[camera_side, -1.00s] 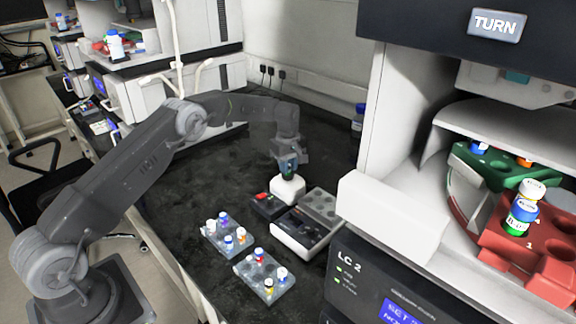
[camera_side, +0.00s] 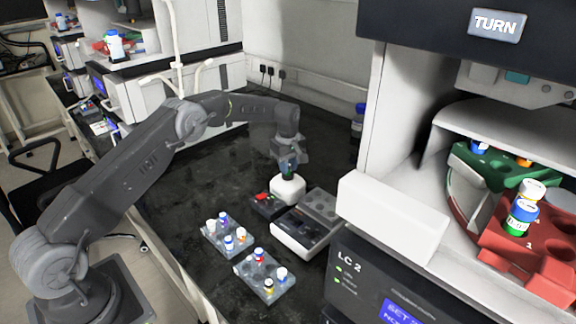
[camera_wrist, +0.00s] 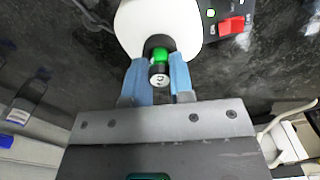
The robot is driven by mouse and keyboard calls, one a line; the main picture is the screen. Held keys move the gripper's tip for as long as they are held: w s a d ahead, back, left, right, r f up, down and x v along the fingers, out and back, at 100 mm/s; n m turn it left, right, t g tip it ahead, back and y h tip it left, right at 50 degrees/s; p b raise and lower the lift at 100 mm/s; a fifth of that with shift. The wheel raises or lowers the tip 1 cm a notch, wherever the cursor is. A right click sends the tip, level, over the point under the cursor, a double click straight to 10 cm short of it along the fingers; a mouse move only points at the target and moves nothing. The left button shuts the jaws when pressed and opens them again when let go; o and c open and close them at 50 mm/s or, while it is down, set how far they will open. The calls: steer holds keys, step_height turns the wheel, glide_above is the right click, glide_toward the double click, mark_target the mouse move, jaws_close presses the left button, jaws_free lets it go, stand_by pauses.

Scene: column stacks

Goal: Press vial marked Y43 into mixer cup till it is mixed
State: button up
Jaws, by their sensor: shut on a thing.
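My gripper (camera_side: 287,164) is shut on a vial (camera_wrist: 159,68) right at the mixer. In the wrist view the vial has a green band and a dark cap with a white top; its mark is too small to read. The vial stands between the two blue fingers (camera_wrist: 160,82), at the dark cup of the white mixer (camera_wrist: 130,25). The mixer (camera_side: 288,190) also shows in the side view, right under my gripper. How deep the vial sits in the cup is hidden.
A red switch and a green light are on the mixer's control box (camera_wrist: 231,25). Two grey racks with several vials, the left rack (camera_side: 214,239) and the front rack (camera_side: 250,277), stand nearer. A grey device (camera_side: 297,236) and the LC 2 machine (camera_side: 350,262) stand to the right.

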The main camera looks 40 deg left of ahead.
steer(key=shift+r, duration=3)
